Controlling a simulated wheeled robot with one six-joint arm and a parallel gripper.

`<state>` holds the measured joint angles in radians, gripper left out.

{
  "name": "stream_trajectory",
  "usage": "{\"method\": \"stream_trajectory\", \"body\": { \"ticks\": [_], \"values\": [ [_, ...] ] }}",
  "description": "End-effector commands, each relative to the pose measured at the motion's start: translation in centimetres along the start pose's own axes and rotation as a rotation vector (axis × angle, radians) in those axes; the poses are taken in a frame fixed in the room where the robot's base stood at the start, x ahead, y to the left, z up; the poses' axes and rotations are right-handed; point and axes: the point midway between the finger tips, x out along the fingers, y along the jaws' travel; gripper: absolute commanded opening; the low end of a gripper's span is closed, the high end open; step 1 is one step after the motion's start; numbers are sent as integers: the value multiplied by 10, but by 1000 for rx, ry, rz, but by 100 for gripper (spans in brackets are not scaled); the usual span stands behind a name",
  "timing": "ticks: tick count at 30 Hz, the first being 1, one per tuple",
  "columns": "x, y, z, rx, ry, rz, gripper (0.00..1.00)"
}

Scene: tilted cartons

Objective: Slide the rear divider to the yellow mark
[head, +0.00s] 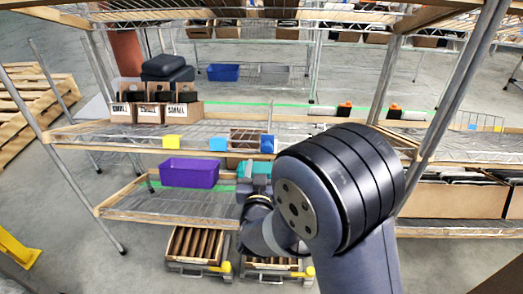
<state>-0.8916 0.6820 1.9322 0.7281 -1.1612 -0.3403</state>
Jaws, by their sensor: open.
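A yellow tag (171,142) sits on the front edge of the middle shelf, left of two blue tags (218,144). I cannot make out a rear divider for certain. Thin upright wires show faintly on the middle shelf near the centre. Two low cartons with parallel slats stand on the floor, one at left (198,246) and one partly behind my arm (268,264). Each has a yellow piece at its right side. My gripper (252,180) is low at the lower shelf, right of the purple bin, beside a teal object (256,168). It is open; its fingertips are small and unclear.
A purple bin (189,173) stands on the lower shelf (150,207). Several small cartons marked SMALL (150,112) stand on the middle shelf at left. Metal posts frame the rack. My arm hides much of the right centre.

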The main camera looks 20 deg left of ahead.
Motion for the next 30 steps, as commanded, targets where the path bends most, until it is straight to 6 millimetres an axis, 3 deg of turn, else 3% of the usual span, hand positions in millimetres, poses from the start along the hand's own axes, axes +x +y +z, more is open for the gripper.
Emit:
{"method": "stream_trajectory", "body": {
  "ticks": [6,12,23,30],
  "values": [
    [43,0,0,-1,0,1,49],
    [66,0,0,-1,0,-1,49],
    [72,0,0,-1,0,-1,49],
    [72,0,0,-1,0,-1,31]
  ]
}}
